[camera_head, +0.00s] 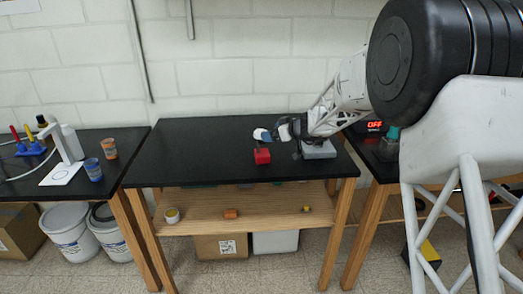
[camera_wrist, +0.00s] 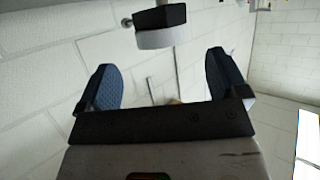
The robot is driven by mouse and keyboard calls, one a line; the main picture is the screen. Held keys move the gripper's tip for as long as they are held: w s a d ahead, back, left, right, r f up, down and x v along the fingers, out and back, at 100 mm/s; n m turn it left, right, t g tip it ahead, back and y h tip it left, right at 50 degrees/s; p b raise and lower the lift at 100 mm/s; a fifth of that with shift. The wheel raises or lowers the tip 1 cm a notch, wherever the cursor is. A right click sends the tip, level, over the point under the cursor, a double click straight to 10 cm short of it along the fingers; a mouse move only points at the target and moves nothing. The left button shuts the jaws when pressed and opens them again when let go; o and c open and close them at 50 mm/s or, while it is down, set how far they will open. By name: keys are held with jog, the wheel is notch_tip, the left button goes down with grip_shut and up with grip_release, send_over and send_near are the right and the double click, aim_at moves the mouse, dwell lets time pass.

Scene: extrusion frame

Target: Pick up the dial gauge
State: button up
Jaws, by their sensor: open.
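The dial gauge (camera_wrist: 160,30) shows in the wrist view as a short black and white body with a thin stem to its left. It lies ahead of my gripper (camera_wrist: 163,78), roughly centred between the two blue-padded fingers and beyond their tips. The fingers are wide apart with nothing between them. In the head view my gripper (camera_head: 272,135) is over the black table, pointing left. The gauge's far side is hidden.
A grey block (camera_head: 319,150) sits on the black table (camera_head: 200,150) under my wrist. The table's left half is clear. A lower shelf (camera_head: 190,215) holds small items. A side table at left has cups and a white stand (camera_head: 66,150).

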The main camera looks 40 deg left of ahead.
jog(key=shift+a+f, duration=0.2)
jog(key=shift+a, duration=0.25)
jog(key=shift+x, duration=2.65)
jog(key=c, duration=1.7)
